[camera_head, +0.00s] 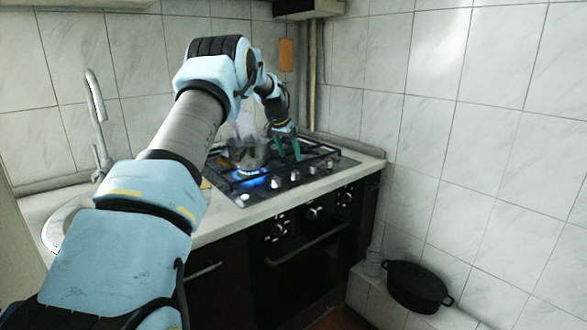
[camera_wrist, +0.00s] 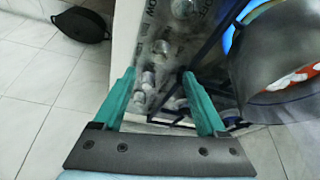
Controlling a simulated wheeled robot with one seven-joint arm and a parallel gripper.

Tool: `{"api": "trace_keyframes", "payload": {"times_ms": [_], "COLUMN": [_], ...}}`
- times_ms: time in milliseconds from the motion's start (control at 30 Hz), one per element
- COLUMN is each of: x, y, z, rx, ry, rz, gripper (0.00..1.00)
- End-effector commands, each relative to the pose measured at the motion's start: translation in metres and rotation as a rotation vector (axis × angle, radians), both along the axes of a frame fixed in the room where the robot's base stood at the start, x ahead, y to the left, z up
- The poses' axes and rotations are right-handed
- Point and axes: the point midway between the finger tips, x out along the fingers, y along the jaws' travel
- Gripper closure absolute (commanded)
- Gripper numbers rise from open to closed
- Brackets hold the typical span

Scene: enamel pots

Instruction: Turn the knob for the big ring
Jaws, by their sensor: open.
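The black gas hob (camera_head: 235,191) is set in the counter and carries a row of silver knobs (camera_head: 295,174) along its edge. Several knobs (camera_wrist: 160,48) also show in the wrist view. My gripper (camera_head: 287,149) is above the hob, beside a grey pot (camera_head: 248,156). In the wrist view my gripper (camera_wrist: 158,75) has its teal fingers apart, with knobs showing between and beyond them and none visibly clasped. A blue flame (camera_head: 250,181) burns under the pot. Which knob belongs to the big ring cannot be told.
The pot (camera_wrist: 275,65) stands close on the right in the wrist view. An oven (camera_head: 300,245) with its own knobs is below the hob. A black pan (camera_head: 417,287) and a glass (camera_head: 373,263) sit on a low ledge. Tiled walls bound the corner.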

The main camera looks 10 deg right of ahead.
Motion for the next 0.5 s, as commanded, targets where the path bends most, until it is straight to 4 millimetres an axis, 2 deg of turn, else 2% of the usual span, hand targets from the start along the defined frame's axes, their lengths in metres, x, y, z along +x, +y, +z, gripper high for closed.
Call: {"api": "trace_keyframes", "payload": {"times_ms": [300, 500], "x": [0.014, 0.02], "y": [-0.017, -0.023], "z": [-0.054, -0.075], "rx": [0.004, 0.003], "ry": [0.001, -0.001], "rz": [-0.002, -0.002], "gripper": [0.26, 0.26]}}
